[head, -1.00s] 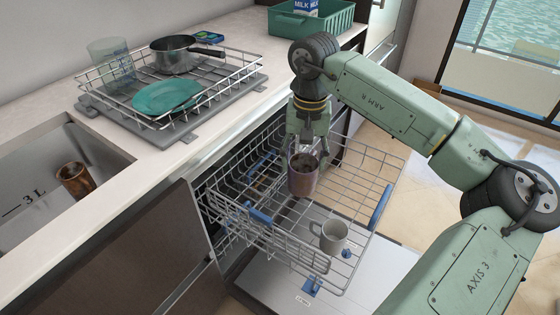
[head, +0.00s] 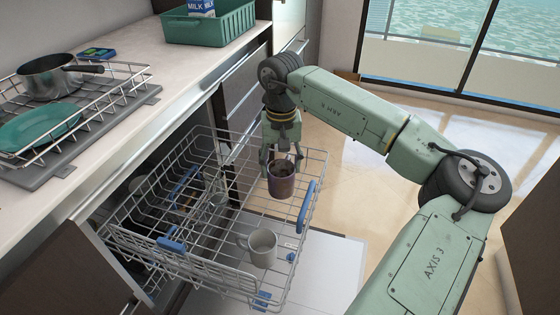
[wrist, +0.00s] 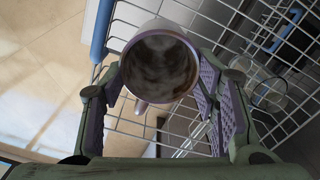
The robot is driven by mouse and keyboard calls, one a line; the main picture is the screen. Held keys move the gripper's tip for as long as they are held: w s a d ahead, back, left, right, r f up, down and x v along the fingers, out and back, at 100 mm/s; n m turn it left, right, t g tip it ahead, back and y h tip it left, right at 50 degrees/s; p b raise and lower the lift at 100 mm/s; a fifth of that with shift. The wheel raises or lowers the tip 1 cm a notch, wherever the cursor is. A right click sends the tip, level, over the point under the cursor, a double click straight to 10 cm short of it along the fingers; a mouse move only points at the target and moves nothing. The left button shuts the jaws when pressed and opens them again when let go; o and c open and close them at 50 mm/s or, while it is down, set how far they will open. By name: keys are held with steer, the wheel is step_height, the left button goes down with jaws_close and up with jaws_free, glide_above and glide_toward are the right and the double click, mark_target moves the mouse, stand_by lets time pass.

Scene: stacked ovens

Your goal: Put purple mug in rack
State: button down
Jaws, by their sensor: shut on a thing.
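The purple mug (head: 281,184) is upright with a brownish, stained inside. My gripper (head: 280,160) is shut on it, and the mug is at or just above the pulled-out dishwasher rack (head: 207,262); I cannot tell whether it touches the wires. In the wrist view the mug (wrist: 160,66) sits between the two purple-padded fingers of my gripper (wrist: 165,85), opening towards the camera, its handle pointing down in the picture. The rack's wires (wrist: 190,20) lie below and around it.
A grey mug (head: 262,248) stands in the rack's front part. Some glassware (wrist: 268,92) is near the gripper's right finger. On the counter are a drying rack (head: 128,93) with a pot (head: 48,78) and teal plate (head: 38,127), and a green crate (head: 222,27).

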step_height(320, 180, down, 10)
steer(key=b, duration=0.6)
steer(key=shift+f, duration=0.2)
steer(key=c, duration=0.5)
jaws_free()
steer(key=shift+r, duration=0.15)
